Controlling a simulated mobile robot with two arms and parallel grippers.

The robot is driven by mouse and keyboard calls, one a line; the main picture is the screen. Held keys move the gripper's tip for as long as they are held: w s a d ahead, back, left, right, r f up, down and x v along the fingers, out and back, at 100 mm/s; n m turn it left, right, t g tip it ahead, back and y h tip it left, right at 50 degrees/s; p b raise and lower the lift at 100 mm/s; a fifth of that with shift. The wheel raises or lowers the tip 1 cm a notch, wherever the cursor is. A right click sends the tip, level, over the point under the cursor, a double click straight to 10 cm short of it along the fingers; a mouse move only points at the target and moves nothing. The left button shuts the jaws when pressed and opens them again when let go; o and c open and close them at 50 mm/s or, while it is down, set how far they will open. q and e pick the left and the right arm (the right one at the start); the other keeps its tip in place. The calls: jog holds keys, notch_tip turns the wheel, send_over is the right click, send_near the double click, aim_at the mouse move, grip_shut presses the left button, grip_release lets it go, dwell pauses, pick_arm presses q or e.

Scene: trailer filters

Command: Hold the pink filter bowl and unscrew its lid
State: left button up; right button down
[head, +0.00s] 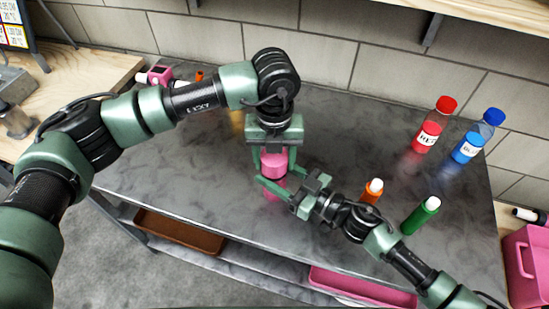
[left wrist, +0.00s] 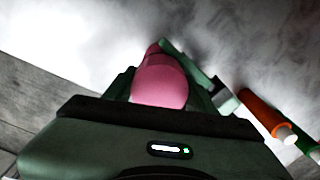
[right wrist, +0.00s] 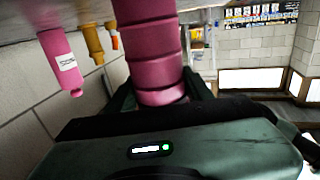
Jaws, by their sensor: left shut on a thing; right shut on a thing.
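The pink filter bowl (head: 269,191) stands upright on the grey metal table, with its pink lid (head: 274,160) on top. My left gripper (head: 274,163) points down from above and is shut on the lid, which fills the middle of the left wrist view (left wrist: 160,82). My right gripper (head: 277,187) comes in from the right, low over the table, and is shut on the bowl below the lid. The ribbed pink body runs up between its fingers in the right wrist view (right wrist: 152,45). The fingers hide parts of both pieces.
An orange bottle (head: 372,192) and a green bottle (head: 420,215) stand near my right arm. A red bottle (head: 432,128) and a blue bottle (head: 475,140) stand farther back right. A pink bottle (right wrist: 62,62) and a yellow one (right wrist: 93,43) are by the wall.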

pick_arm(q)
jog(key=n, duration=1)
jog(key=shift+r, duration=0.2)
jog(key=shift+r, duration=0.95)
jog(key=shift+r, duration=2.05)
pick_arm(e)
jog(key=c, duration=0.5)
grip_release()
